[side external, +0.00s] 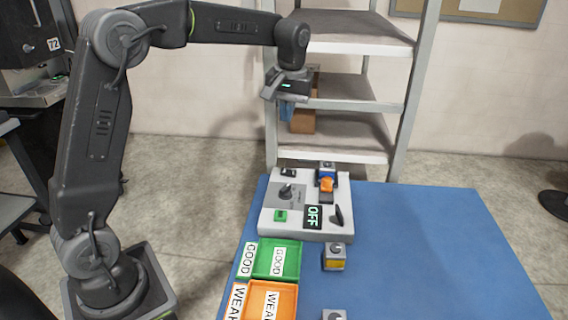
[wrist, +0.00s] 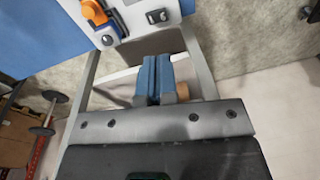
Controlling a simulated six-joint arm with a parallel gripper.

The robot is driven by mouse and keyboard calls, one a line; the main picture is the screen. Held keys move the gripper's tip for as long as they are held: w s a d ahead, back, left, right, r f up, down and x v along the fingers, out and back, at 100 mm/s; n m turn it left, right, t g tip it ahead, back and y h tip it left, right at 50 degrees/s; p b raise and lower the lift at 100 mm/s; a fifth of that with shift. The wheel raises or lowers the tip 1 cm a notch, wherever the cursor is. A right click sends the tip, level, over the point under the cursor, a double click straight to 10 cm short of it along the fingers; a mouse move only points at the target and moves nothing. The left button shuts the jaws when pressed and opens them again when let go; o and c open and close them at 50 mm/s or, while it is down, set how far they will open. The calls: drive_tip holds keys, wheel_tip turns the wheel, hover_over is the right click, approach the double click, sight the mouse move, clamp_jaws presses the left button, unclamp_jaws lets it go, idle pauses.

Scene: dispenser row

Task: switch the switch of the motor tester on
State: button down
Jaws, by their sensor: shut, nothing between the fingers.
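The motor tester (side external: 300,231) is a pale grey box at the far end of the blue table. Its display (side external: 313,216) reads OFF. A black lever (side external: 338,215) stands beside the display. A black knob (side external: 287,193), a green button (side external: 281,216) and a small black part (side external: 288,172) are also on its top. An orange piece (side external: 327,185) sits in a blue holder at its right rear. The wrist view shows only one edge of the tester (wrist: 138,22). My gripper (side external: 286,112) is shut and empty, high above and behind the tester. Its blue fingertips (wrist: 154,78) are together.
A green GOOD tray (side external: 292,244) and an orange WEAK tray (side external: 289,289) lie in front of the tester. Two small blocks, one yellow and grey (side external: 334,258), stand right of them. The table's right side (side external: 440,250) is clear. A metal shelf (side external: 350,90) stands behind.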

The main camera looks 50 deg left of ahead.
sight(288, 171)
drive_tip(key=shift+n+g, duration=0.5)
drive_tip(key=shift+n, duration=0.2)
drive_tip(key=w+a+f, duration=0.2)
drive_tip(key=w+f, duration=0.1)
drive_tip(key=shift+w+a+f, duration=0.25)
drive_tip(key=shift+w+a, duration=0.05)
drive_tip(key=shift+f, duration=0.1)
drive_tip(key=f, duration=0.4)
drive_tip(key=s+a+f, duration=0.1)
drive_tip(key=f, duration=0.8)
drive_tip(key=shift+s+a+f, duration=0.2)
drive_tip(key=shift+f, duration=0.15)
drive_tip(key=shift+f+h, duration=0.25)
drive_tip(key=shift+h, duration=0.05)
drive_tip(key=shift+w+d+r, duration=0.3)
drive_tip(key=shift+w+d, duration=0.2)
drive_tip(key=shift+r, duration=0.1)
